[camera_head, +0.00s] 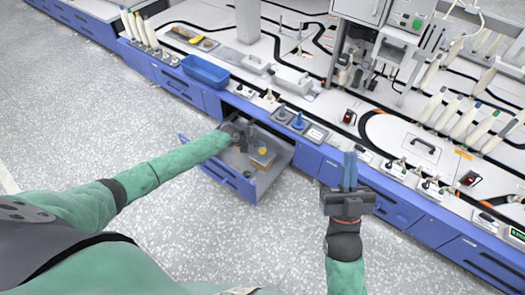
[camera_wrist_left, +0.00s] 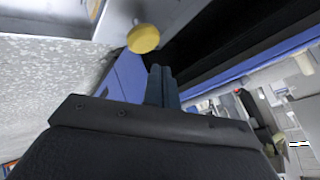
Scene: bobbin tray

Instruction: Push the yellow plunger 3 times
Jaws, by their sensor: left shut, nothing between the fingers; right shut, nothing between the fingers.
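The yellow plunger (camera_wrist_left: 143,39) shows as a round yellow knob in the left wrist view. In the head view a yellow top (camera_head: 262,150) shows inside the open drawer. My left gripper (camera_wrist_left: 161,70) is shut and empty, its fingertips just below and right of the knob in the wrist view, apparently apart from it. In the head view my left arm reaches over the drawer, and the gripper (camera_head: 250,134) is beside the yellow top. My right gripper (camera_head: 350,157) is shut and empty, fingers upward in the picture, in front of the bench.
The pulled-out drawer (camera_head: 273,188) juts from the blue bench front. A blue bin (camera_head: 205,72), blue knobs (camera_head: 298,121) and several pale bobbins (camera_head: 467,123) stand on the bench. The floor (camera_head: 75,115) in front is clear.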

